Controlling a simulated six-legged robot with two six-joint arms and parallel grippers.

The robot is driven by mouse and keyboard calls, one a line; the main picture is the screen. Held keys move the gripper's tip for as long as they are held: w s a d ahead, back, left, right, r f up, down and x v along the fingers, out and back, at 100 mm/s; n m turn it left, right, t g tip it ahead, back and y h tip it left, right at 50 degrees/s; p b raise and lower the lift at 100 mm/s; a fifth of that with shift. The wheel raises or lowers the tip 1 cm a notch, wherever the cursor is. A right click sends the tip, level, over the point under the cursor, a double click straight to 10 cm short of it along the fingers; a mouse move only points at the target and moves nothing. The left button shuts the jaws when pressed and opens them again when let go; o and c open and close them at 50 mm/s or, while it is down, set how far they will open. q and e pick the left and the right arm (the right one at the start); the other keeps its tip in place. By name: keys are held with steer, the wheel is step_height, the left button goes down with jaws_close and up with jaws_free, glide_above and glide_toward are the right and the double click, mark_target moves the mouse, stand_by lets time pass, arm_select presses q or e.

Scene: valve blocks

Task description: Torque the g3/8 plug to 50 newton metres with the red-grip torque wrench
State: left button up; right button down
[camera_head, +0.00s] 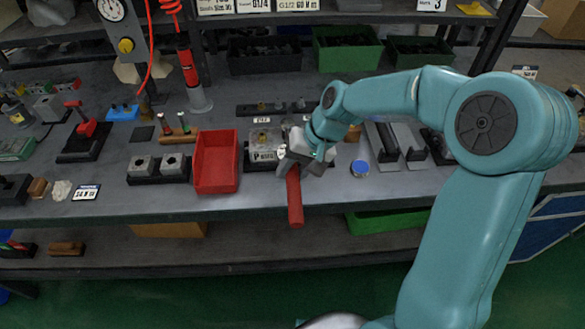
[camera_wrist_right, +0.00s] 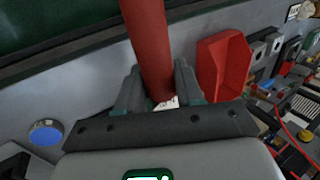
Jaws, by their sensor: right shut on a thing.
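The red-grip torque wrench (camera_head: 295,202) is in my right gripper (camera_head: 294,163), its red handle pointing toward the bench's front edge and reaching past it. In the right wrist view the red grip (camera_wrist_right: 148,45) stands between the two fingers of the right gripper (camera_wrist_right: 158,90), which are shut on it. The wrench's head is hidden by the gripper. A valve block (camera_head: 262,140) in a dark fixture with a label sits just left of the gripper. I cannot make out the g3/8 plug. My left gripper is not in view.
A red open bin (camera_head: 215,162) stands left of the valve block. Two grey blocks on a dark base (camera_head: 158,168) sit further left. A blue-topped round tin (camera_head: 360,168) lies right of the gripper. Green bins (camera_head: 347,48) stand at the back. The bench front has clear strips.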

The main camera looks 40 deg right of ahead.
steer(key=shift+r, duration=0.1)
steer(key=shift+w+a+m+t+h+p, duration=0.3)
steer(key=shift+w+a+m+t+p, duration=0.1)
steer(key=shift+w+a+m, duration=0.45)
steer(key=shift+s+a, duration=0.1)
steer(key=shift+a, duration=0.05)
steer(key=shift+w+a+m+t+h+p, duration=0.3)
steer(key=shift+w+a+m+p, duration=0.55)
steer(key=shift+m, duration=0.1)
